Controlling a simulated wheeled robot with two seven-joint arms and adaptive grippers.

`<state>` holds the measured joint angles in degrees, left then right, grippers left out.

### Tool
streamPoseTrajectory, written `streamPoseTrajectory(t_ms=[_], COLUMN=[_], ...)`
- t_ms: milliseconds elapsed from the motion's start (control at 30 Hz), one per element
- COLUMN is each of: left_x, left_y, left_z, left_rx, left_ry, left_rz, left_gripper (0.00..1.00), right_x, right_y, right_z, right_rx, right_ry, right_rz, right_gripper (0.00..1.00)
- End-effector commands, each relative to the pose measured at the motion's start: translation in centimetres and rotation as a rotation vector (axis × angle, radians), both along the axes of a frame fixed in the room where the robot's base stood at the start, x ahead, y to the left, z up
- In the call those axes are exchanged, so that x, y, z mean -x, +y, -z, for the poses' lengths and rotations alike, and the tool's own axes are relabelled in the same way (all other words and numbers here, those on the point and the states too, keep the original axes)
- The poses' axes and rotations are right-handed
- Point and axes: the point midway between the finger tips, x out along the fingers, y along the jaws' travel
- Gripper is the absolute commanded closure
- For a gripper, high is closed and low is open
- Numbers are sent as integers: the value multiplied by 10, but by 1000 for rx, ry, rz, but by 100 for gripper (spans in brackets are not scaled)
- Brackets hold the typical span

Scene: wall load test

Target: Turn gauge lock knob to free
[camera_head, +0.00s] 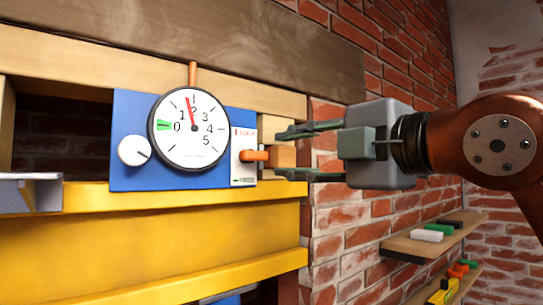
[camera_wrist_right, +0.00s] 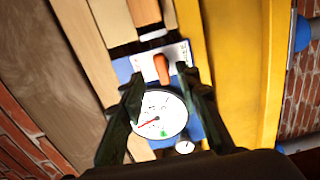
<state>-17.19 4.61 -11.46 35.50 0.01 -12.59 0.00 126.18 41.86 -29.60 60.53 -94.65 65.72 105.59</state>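The gauge lock knob is an orange lever (camera_head: 253,155) on a white plate (camera_head: 244,135) at the right of the blue panel (camera_head: 125,110). The plate has small red lettering at its top and a green mark at its bottom. The lever lies about level in the head view. It also shows in the right wrist view (camera_wrist_right: 161,68), just beyond the fingertips. My right gripper (camera_head: 283,153) is open and empty, with fingers above and below the lever's height, to its right. I cannot tell whether it touches anything. My left gripper does not show.
A round gauge (camera_head: 189,130) has a red needle between 1 and 2 and a green mark at 0. A white knob (camera_head: 134,150) sits lower left. A yellow beam (camera_head: 150,235) runs below. A shelf (camera_head: 430,243) with small coloured blocks is at the right, by the brick wall (camera_head: 350,215).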

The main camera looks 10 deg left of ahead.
Motion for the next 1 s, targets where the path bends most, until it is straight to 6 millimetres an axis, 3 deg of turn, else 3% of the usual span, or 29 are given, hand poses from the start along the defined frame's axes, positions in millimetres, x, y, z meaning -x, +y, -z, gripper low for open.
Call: streamPoseTrajectory(t_ms=[200,367,833,1000], left_x=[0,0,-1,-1], left_y=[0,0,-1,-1], left_z=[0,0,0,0], left_rx=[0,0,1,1], left_ry=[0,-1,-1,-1], left_rz=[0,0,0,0], left_gripper=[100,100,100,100], right_x=[19,24,23,5], right_y=[-25,-30,-29,-12], right_z=[0,1,1,27], right_rx=[0,0,0,-4], right_ry=[0,1,1,-5], right_rz=[1,-1,-3,-74], right_gripper=[70,70,70,70])
